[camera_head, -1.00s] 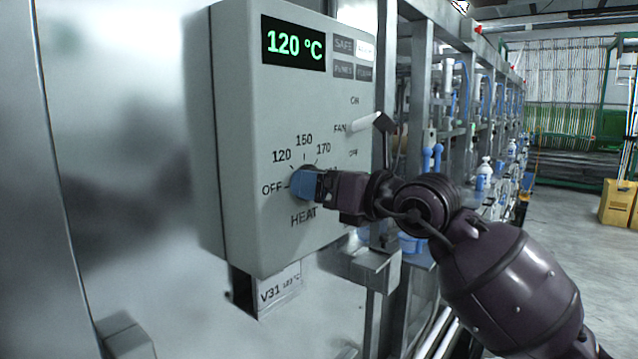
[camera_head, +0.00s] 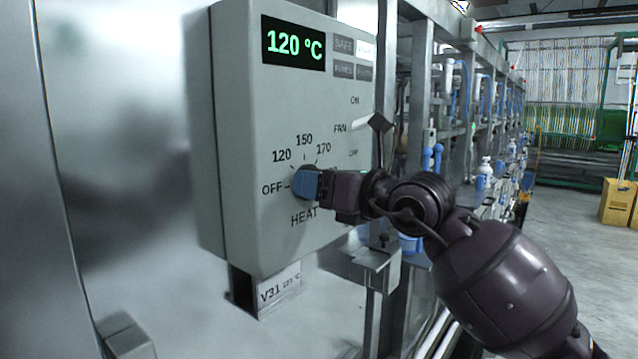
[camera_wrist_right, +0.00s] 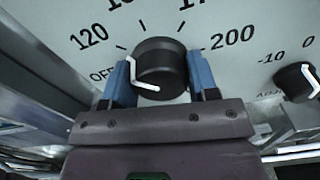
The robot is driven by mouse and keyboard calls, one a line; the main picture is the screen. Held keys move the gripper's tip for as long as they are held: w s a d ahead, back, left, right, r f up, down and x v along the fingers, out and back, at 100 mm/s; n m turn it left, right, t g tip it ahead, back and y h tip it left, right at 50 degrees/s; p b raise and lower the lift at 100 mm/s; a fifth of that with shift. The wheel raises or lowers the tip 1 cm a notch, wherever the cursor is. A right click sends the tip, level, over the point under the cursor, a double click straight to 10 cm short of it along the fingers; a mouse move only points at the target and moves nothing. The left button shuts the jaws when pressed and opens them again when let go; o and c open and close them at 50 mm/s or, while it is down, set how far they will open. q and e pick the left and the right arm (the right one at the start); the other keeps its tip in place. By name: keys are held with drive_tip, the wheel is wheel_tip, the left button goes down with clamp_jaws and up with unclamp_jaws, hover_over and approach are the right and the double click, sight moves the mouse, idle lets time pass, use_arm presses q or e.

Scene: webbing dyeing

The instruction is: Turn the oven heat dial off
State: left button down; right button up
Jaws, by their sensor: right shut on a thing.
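The oven control box (camera_head: 285,120) is a pale grey panel in the head view. Its display (camera_head: 293,43) reads 120 °C in green. The heat dial (camera_wrist_right: 165,64) is a black round knob with a white mark on its left side, toward the OFF and 120 labels. In the head view the dial is mostly hidden by my right gripper (camera_head: 309,185). Its blue fingertips are shut on the dial, one on each side in the right wrist view. Labels OFF, 120, 150 and 170 show around it. My left gripper is not in view.
A fan switch with a white lever (camera_head: 366,124) is above my right wrist. A second black knob (camera_wrist_right: 298,80) is at the right in the wrist view. A V31 label (camera_head: 279,288) hangs below the box. Metal frames with blue parts run off to the right.

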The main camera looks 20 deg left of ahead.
drive_tip(key=shift+n, duration=2.4)
drive_tip(key=n, duration=0.3)
drive_tip(key=shift+b, duration=0.4)
drive_tip(key=shift+n, duration=0.4)
drive_tip(key=shift+s, duration=0.1)
drive_tip(key=o, duration=0.9)
